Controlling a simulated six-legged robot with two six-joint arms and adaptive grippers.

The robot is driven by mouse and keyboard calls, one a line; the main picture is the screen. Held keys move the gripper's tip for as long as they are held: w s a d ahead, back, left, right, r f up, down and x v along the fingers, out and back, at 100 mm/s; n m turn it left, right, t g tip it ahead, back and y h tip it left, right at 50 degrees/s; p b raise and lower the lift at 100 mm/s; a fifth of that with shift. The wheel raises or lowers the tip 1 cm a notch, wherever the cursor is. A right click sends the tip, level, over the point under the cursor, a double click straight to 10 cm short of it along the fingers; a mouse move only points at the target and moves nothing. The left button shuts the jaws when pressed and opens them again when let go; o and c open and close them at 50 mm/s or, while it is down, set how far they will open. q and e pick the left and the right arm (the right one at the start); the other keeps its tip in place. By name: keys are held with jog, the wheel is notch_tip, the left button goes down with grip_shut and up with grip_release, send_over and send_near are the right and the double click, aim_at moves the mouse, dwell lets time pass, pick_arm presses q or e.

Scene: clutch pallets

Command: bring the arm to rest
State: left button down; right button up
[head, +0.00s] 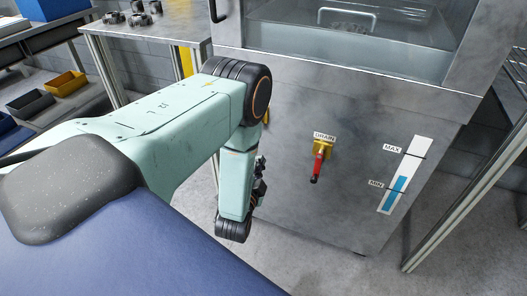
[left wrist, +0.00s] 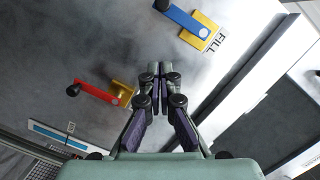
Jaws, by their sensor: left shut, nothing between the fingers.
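My left arm (head: 160,115) reaches in from the left in the head view and bends down in front of a metal cabinet (head: 290,110). My left gripper (left wrist: 160,76) is shut and empty in the left wrist view, its fingertips together and pointing toward the cabinet front. In the head view only dark parts of the gripper (head: 260,182) show beside the wrist, left of the drain valve. The right gripper is in neither view.
The drain valve's red handle (head: 317,166) hangs down; it also shows in the left wrist view (left wrist: 95,92). A blue handle (left wrist: 184,20) sits at the FILL label. A level gauge (head: 404,175) is at right. A bench (head: 150,30) with metal parts stands behind.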

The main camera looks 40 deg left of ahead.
pick_arm(q)
jog(key=shift+v, duration=1.15)
jog(key=s+d+f+n+g+h, duration=0.5)
jog(key=s+f+g, duration=0.3)
jog(key=s+f, duration=0.3)
jog(key=s+d+r+n+g, duration=0.1)
jog(key=s+d+g, duration=0.3)
jog(key=s, duration=0.5)
jog(key=s+d+r+n+g+h, duration=0.1)
jog(key=s+d+r+g, duration=0.2)
jog(key=s, duration=0.6)
jog(key=shift+s+d+n+g, duration=0.3)
jog(key=shift+s+d+g, duration=0.1)
jog(key=shift+d, duration=0.1)
